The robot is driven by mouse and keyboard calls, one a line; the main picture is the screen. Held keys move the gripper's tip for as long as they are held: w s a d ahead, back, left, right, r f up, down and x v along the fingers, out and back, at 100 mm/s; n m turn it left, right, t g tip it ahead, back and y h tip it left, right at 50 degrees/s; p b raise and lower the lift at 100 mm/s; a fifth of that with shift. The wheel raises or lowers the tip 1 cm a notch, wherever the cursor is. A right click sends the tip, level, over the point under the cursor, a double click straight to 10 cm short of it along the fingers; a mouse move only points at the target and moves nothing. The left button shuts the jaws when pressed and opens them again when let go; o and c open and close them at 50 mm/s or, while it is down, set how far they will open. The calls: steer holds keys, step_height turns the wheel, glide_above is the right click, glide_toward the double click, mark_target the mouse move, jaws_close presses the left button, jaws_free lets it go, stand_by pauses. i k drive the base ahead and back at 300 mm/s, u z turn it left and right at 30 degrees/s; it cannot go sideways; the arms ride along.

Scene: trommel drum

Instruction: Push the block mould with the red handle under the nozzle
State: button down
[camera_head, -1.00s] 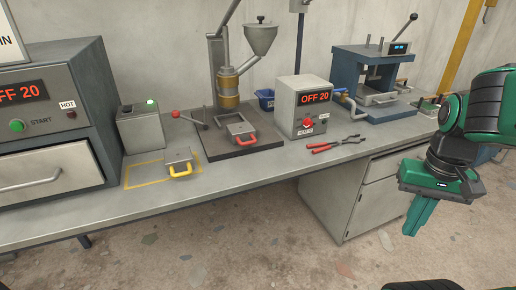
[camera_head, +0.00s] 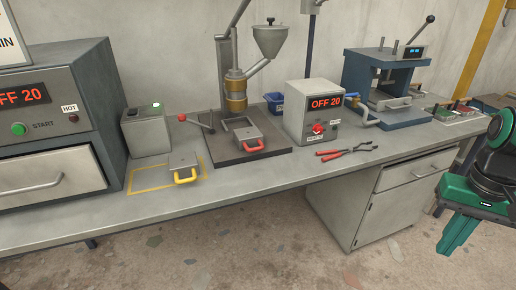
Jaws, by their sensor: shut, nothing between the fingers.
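The block mould with the red handle (camera_head: 247,136) sits on the dark base plate (camera_head: 226,158) of the injection stand, its handle towards the front edge of the bench. The nozzle (camera_head: 236,104) is the lower end of the brass-coloured barrel, above and slightly behind the mould's left side. A grey U-shaped guide (camera_head: 231,123) shows just behind the mould. A similar mould with a yellow handle (camera_head: 184,162) stands inside a yellow outlined square to the left. My gripper (camera_head: 455,240) is at the far right, pointing down in front of the bench, shut and empty, far from the mould.
A control box reading OFF 20 (camera_head: 311,112) and red-handled pliers (camera_head: 346,152) are right of the stand. A lever with a red knob (camera_head: 182,117) is left of it. A blue press (camera_head: 383,83) stands farther right. The bench front edge is clear.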

mark_target(250, 140)
steer(key=i, duration=0.95)
